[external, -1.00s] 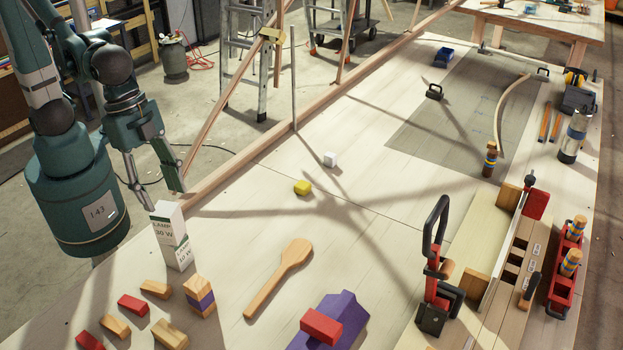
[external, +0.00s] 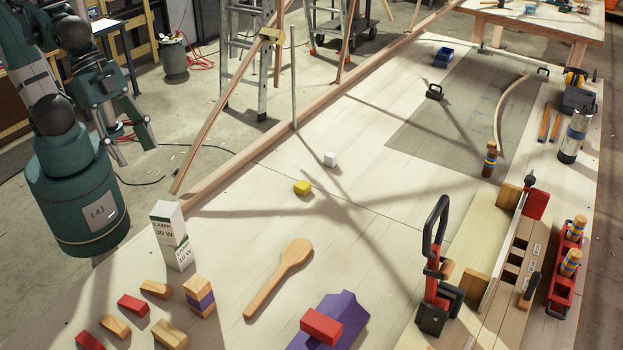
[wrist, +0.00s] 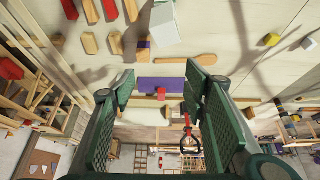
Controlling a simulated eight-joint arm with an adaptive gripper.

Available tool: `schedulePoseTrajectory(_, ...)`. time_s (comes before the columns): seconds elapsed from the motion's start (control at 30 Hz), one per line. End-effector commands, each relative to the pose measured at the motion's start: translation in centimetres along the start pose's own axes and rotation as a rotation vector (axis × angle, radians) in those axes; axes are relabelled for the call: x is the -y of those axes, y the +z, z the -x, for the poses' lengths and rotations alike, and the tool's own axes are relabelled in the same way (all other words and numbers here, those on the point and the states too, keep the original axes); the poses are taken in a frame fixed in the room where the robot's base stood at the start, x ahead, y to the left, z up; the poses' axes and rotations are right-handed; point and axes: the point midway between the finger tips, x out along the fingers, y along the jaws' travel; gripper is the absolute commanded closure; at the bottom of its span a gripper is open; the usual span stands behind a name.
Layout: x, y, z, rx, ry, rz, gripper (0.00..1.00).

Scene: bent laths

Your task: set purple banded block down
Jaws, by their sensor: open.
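The purple banded block (external: 200,296), wooden with a purple band around its middle, stands upright on the workbench near the front left. It also shows near the top of the wrist view (wrist: 143,48). My gripper (external: 137,151) is open and empty, raised to the left of the bench, behind and well apart from the block. In the wrist view its two fingers (wrist: 161,86) are spread wide with nothing held between them.
A white lamp box (external: 170,238) stands behind the block. Red and wooden blocks (external: 133,305) lie to its left, a wooden spoon (external: 280,277) to its right. A red block (external: 321,326) rests on a purple piece (external: 349,311). The bench centre is mostly clear.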

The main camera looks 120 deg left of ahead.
Motion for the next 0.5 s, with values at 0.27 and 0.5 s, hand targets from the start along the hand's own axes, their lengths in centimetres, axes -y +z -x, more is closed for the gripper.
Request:
schedulePoseTrajectory(0.27, 0.6, 2.8, 1.7, -0.069, -0.005, -0.001, 0.55)
schedulePoseTrajectory(0.5, 1.0, 4.3, 2.5, -0.113, -0.010, -0.003, 0.55)
